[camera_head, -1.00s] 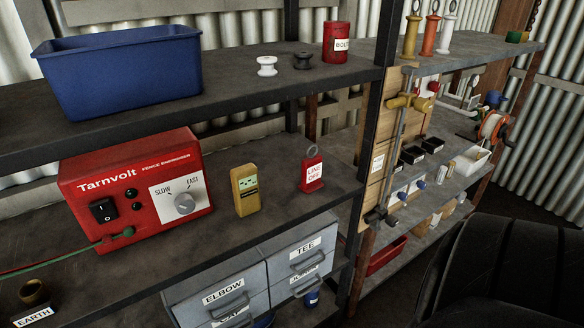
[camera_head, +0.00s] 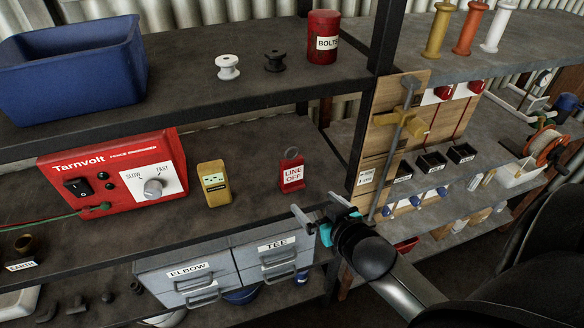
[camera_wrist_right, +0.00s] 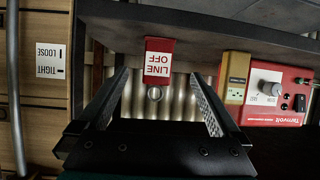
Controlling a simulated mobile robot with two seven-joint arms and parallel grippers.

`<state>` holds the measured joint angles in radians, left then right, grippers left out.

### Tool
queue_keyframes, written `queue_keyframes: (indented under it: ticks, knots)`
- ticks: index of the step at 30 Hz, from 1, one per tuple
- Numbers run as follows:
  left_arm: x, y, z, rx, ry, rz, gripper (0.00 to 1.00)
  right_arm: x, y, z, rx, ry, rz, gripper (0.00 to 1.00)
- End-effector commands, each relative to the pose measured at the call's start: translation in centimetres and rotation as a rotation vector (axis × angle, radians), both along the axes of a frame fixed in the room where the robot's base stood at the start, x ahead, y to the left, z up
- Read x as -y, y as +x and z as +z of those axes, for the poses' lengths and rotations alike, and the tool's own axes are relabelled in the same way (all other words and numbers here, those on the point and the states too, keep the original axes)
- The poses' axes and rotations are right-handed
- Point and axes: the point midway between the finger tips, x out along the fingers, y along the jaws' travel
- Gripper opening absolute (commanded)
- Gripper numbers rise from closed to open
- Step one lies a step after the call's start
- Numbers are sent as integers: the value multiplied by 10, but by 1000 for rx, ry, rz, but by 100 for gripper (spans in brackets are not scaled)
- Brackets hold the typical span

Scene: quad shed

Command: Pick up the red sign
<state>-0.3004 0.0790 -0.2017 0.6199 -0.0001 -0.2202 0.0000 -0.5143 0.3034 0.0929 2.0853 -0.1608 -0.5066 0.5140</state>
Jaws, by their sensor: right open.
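The red sign (camera_head: 291,173) stands on the middle shelf. It has a white "LINE OFF" label and a ring on top. It also shows upside down in the right wrist view (camera_wrist_right: 158,61), between and beyond my open fingers. My right gripper (camera_head: 307,217) is open and empty, at the shelf's front edge, just below and in front of the sign. It is apart from the sign. In the wrist view the right gripper (camera_wrist_right: 158,95) has its two fingers spread wide to either side of the sign. My left gripper is out of view.
A yellow tester (camera_head: 214,184) and the red Tarnvolt energiser (camera_head: 110,175) stand left of the sign. A dark post (camera_head: 374,110) and a wooden board with a lever stand to the right. The upper shelf (camera_head: 190,100) overhangs. Grey drawers (camera_head: 185,276) are below.

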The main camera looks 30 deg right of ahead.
Motion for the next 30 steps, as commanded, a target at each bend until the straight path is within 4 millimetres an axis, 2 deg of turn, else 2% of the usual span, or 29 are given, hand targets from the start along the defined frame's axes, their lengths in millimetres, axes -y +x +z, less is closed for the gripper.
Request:
queue_keyframes:
  ticks: [1, 3, 6, 21, 30]
  knots:
    - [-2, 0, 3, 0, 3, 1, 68, 0, 1, 15, 21, -1, 1, 100]
    - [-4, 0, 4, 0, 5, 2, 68, -1, 3, 26, 42, 1, 1, 100]
    - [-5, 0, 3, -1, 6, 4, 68, 0, 9, 30, 53, 2, 0, 100]
    - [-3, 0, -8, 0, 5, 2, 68, 13, 79, 0, 53, 0, 0, 100]
    - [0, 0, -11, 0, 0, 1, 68, 16, 97, -7, 53, 2, 1, 100]
